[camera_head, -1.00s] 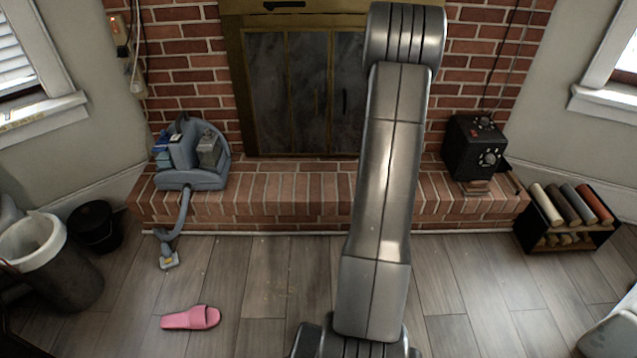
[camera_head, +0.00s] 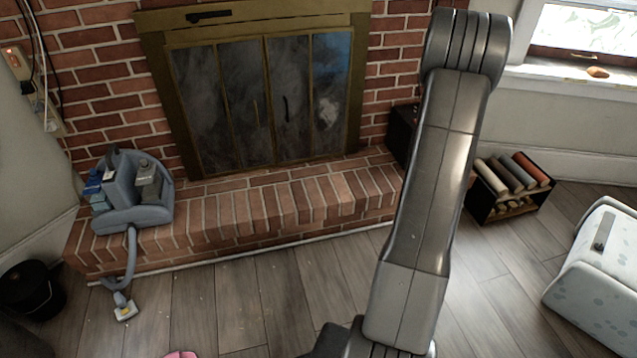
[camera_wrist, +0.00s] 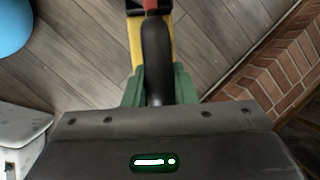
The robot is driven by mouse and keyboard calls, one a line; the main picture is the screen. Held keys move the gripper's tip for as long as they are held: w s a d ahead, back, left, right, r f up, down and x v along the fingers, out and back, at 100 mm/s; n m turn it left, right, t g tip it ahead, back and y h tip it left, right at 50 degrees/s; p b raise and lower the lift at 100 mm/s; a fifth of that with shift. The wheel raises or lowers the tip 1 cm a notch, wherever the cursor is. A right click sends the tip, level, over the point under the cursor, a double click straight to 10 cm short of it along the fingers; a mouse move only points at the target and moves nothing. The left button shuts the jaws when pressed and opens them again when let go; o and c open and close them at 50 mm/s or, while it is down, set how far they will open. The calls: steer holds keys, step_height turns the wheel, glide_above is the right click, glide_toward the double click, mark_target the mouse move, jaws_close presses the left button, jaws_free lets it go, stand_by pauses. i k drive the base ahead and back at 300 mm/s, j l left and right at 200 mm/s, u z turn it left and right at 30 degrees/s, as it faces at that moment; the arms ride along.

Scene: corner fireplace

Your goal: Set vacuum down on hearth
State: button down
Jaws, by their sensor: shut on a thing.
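In the wrist view my gripper (camera_wrist: 158,92), with green fingers, is shut on the black handle of the vacuum (camera_wrist: 156,48). The vacuum's yellow and red parts show beyond the handle at the top edge, and the rest is out of frame. It is held over the wood floor, with the brick hearth to its right. In the head view the raised brick hearth (camera_head: 290,208) runs below the fireplace. My gripper and the held vacuum do not show there.
A blue-grey machine with a hose (camera_head: 135,195) sits on the hearth's left end. A black box (camera_head: 402,130) is partly behind my arm. A log rack (camera_head: 508,190) and speckled white box (camera_head: 600,275) stand at right, a black bucket (camera_head: 30,290) at left. The hearth's middle is bare.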

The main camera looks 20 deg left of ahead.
mark_target(313, 186)
steer(key=i+j+z, duration=0.25)
steer(key=j, duration=0.15)
steer(key=j+z, duration=0.25)
steer(key=j, duration=0.15)
steer(key=i+j+z, duration=0.1)
steer(key=j+z, duration=0.15)
steer(key=j, duration=0.2)
steer(key=i+j, duration=0.1)
steer(key=j, duration=0.25)
steer(key=i+j, duration=0.1)
steer(key=j, duration=0.65)
steer(key=i, duration=0.45)
steer(key=l+z, duration=0.05)
